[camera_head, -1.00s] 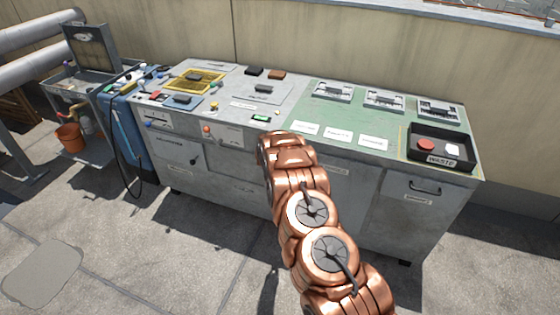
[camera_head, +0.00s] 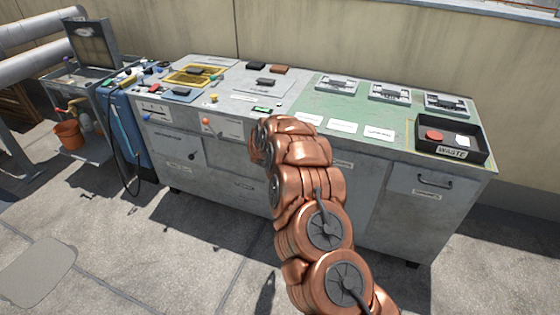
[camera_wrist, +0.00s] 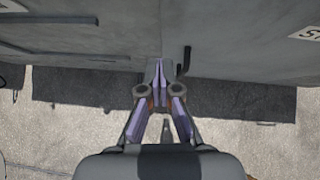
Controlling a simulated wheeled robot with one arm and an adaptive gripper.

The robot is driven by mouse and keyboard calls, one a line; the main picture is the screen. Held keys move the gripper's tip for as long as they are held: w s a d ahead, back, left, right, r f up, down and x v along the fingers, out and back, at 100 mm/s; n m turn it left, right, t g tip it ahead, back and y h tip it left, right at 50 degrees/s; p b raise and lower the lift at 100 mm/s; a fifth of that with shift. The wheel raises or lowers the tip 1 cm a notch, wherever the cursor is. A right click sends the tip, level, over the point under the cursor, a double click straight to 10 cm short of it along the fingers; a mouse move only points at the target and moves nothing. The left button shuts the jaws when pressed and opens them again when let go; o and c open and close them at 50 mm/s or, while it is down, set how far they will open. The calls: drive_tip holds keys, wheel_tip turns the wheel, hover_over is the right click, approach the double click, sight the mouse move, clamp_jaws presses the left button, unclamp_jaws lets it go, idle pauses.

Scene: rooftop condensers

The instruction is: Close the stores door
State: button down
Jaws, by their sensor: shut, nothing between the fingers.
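A grey door panel with a white label starting "ST" (camera_wrist: 309,31) fills the upper right of the wrist view. I take it as the stores door (camera_wrist: 245,40). A vertical seam separates it from the panel on its left, and a dark bar handle (camera_wrist: 186,60) stands beside the seam. Whether the door stands slightly ajar I cannot tell. My gripper (camera_wrist: 160,75) is shut and empty, its fingertips close to the seam, left of the handle. Contact is unclear. In the head view my copper arm hides the gripper and part of the cabinet front.
The grey workbench (camera_head: 235,160) carries small parts, a green mat (camera_head: 320,103) and a black waste tray (camera_head: 483,156). A blue unit (camera_head: 125,120) with a black hose and a cart with an orange bucket (camera_head: 67,134) stand at left. The paved floor in front is open.

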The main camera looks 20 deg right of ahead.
drive_tip(key=b+v, duration=0.1)
drive_tip(key=v, duration=0.7)
drive_tip(key=shift+a, duration=0.3)
